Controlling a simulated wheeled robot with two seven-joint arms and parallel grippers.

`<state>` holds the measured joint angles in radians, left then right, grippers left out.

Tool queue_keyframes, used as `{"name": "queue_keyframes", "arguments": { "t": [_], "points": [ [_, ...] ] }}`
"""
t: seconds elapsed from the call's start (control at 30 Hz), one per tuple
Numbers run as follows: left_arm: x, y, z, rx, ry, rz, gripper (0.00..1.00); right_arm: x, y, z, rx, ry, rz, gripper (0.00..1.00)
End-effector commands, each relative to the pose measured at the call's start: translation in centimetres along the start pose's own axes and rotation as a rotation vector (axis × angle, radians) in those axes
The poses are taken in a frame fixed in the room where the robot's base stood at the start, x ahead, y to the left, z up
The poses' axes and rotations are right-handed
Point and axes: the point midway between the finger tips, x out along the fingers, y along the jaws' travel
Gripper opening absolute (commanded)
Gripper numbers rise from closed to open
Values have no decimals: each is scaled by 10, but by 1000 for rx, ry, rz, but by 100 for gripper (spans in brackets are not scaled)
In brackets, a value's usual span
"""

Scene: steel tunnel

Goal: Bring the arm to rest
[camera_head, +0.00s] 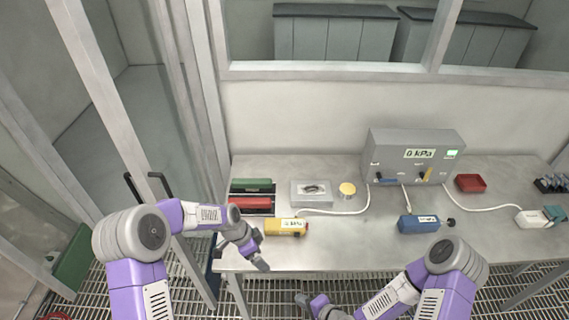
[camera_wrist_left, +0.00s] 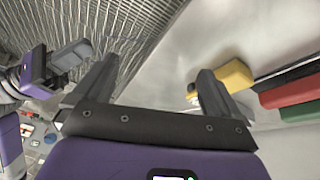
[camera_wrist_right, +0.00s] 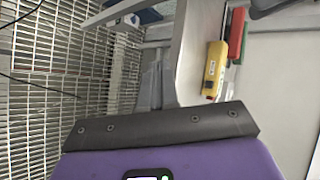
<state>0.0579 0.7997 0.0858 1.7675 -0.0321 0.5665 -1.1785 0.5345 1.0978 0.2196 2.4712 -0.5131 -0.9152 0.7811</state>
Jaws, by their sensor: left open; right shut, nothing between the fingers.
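My left gripper (camera_head: 259,257) is at the front left edge of the steel table, beside the yellow block (camera_head: 286,227). In the left wrist view its fingers (camera_wrist_left: 155,82) stand wide apart with nothing between them. The yellow block (camera_wrist_left: 235,76) shows beyond the right finger; I see no clear contact. My right gripper (camera_head: 304,300) hangs low in front of the table edge, over the grating. In the right wrist view its fingers (camera_wrist_right: 163,88) are together and empty. My right arm bends in from the lower right.
The table (camera_head: 340,255) carries a grey gauge box (camera_head: 415,155) reading 0 kPa, a blue block (camera_head: 418,224), a red tray (camera_head: 470,183), green (camera_head: 251,185) and red (camera_head: 250,205) blocks, and white hoses. Grating floor (camera_head: 280,285) lies in front. A metal post (camera_head: 200,80) stands left.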

Motion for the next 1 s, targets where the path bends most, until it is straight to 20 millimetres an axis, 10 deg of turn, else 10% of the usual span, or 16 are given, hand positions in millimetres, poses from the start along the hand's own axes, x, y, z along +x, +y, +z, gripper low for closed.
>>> {"name": "queue_keyframes", "arguments": {
  "t": [0.5, 1.0],
  "points": [
    [198, 132, 152, -1138, -1, -26, 98, 25, 167, 3, -501, -238, 524, 0],
    [214, 169, 178, -1436, 12, -52, 98, 17, 191, 7, -591, -335, 616, 0]
  ]
}}
